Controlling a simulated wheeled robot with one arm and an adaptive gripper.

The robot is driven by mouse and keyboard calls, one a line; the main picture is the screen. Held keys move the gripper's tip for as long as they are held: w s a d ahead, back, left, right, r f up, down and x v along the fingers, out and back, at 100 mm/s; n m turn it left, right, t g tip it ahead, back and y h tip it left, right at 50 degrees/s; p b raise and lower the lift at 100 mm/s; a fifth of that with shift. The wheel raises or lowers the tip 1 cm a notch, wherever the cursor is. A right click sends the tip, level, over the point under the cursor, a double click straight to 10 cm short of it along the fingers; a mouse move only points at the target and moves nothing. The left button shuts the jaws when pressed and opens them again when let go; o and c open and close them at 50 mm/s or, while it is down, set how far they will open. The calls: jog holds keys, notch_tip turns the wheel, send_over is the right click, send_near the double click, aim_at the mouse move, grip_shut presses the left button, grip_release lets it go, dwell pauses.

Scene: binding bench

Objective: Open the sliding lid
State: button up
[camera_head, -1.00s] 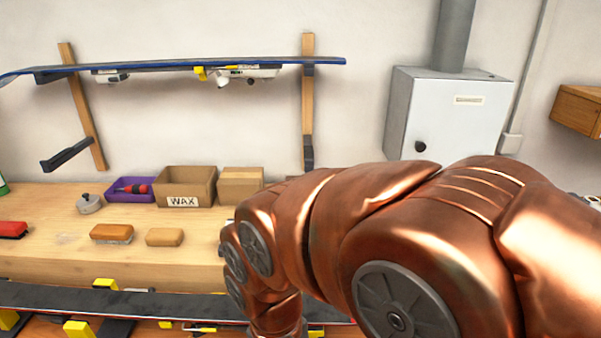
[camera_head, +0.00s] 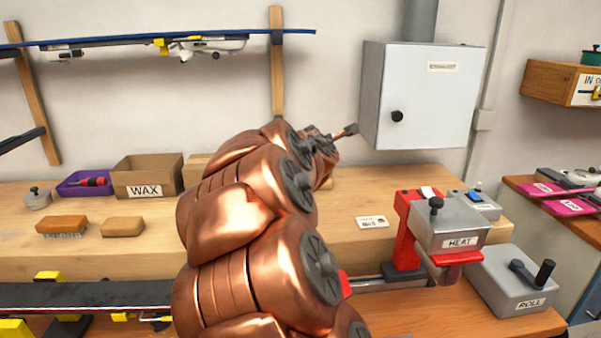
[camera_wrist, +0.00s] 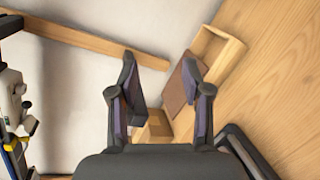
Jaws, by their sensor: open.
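In the wrist view, a pale wooden box (camera_wrist: 232,48) with a dark brown panel that looks like its sliding lid (camera_wrist: 179,92) lies ahead. The panel covers the part nearer the picture's middle, and the far part of the box looks uncovered. My gripper (camera_wrist: 160,66) is open and empty; its right finger overlaps the lid in the picture, and I cannot tell any contact.
A cardboard box (camera_wrist: 153,130) sits beside the lid. On the bench (camera_head: 350,195) stand a WAX box (camera_head: 146,178) and a purple tray (camera_head: 78,190). A HEAT press (camera_head: 450,230) and a ROLL unit (camera_head: 520,280) stand right. A grey cabinet (camera_head: 415,95) hangs on the wall.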

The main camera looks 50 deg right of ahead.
jog(key=w+d+f+n+t+y+b, duration=0.2)
jog(key=f+n, duration=0.2)
jog(key=n, duration=0.2)
jog(key=w+d+f+n+t+y+b, duration=0.2)
jog(key=f+n+b, duration=0.1)
jog(key=n, duration=0.3)
jog(key=w+d+f+n+t+y+b, duration=0.2)
jog(key=f+n+t+y, duration=0.1)
jog(key=f+n, duration=0.2)
jog(key=shift+w+f+n, duration=0.1)
jog(key=shift+f+n, duration=0.1)
jog(key=shift+n, duration=0.7)
jog(key=shift+p+x, duration=0.4)
jog(key=shift+x, duration=3.4)
jog(key=shift+r, duration=0.1)
grip_shut()
